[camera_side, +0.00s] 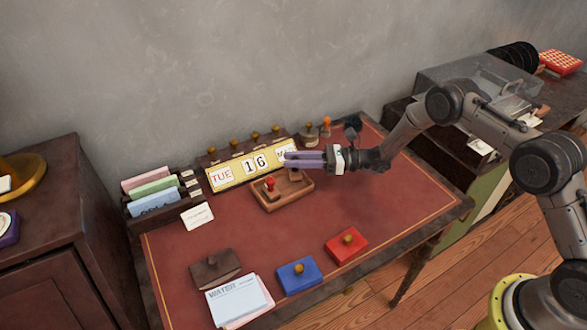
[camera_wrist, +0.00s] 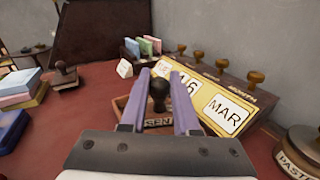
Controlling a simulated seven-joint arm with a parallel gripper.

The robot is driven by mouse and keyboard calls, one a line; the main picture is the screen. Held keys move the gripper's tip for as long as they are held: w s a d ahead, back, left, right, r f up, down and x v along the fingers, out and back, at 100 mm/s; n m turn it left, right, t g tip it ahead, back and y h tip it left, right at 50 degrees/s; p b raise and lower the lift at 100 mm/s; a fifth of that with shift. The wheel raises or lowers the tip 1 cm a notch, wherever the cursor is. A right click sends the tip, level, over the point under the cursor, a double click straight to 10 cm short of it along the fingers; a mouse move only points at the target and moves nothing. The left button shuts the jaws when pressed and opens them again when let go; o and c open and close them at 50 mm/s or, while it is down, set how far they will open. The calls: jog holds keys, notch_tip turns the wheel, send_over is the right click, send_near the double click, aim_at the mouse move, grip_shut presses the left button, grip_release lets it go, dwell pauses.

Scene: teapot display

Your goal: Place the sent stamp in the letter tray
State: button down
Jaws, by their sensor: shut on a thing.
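My gripper (camera_side: 288,159) points left over the desk, its purple fingers just above a shallow wooden tray (camera_side: 268,208). In the wrist view the fingers (camera_wrist: 159,76) stand either side of a dark-knobbed stamp (camera_wrist: 158,90), and I am shut on it. The label below the knob (camera_wrist: 160,150) reads "SEN", its end covered by a finger. The stamp looks to be at the wooden tray; whether its base touches the tray is unclear. A red-knobbed piece (camera_side: 270,184) sits in the tray's left part. A rack with pink, green and blue letters (camera_side: 154,200) stands at the desk's left; it may be the letter tray.
A date display (camera_side: 240,174) with several knobs stands behind the tray. A brown stamp block (camera_side: 215,268), papers (camera_side: 238,298), a blue box (camera_side: 299,277) and a red box (camera_side: 346,245) lie in front. A white card (camera_side: 197,216) stands near the rack. The desk's middle is clear.

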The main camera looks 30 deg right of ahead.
aim_at(294, 169)
jog(key=shift+w+f, duration=0.2)
jog(key=shift+w+a+f, duration=0.1)
jog(key=shift+w+f, duration=0.05)
jog(key=shift+f, duration=1.55)
jog(key=shift+f, duration=0.1)
jog(key=c, duration=0.7)
grip_release()
jog(key=shift+o, duration=0.2)
jog(key=v, duration=1.2)
